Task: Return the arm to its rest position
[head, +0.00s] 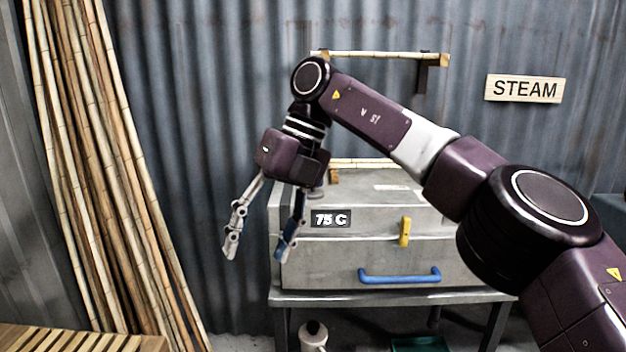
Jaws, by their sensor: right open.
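My right arm reaches in from the right, across the front of a grey steam box. My right gripper (255,250) hangs at the end of it, pointing down, with its two fingers spread and nothing between them. It is at the left front of the steam box (400,265), and one finger overlaps the box's left edge in the picture. I cannot tell whether it touches. The box is closed and has a 75 C display (330,218), a yellow latch (405,231) and a blue handle (400,276). My left gripper is out of view.
The box stands on a metal table (380,297). Tall rattan poles (105,170) lean on the corrugated wall at the left. A slatted wooden surface (80,338) is at the lower left. A pole rests on a wall bracket (432,60) behind my arm. A STEAM sign (525,89) hangs at right.

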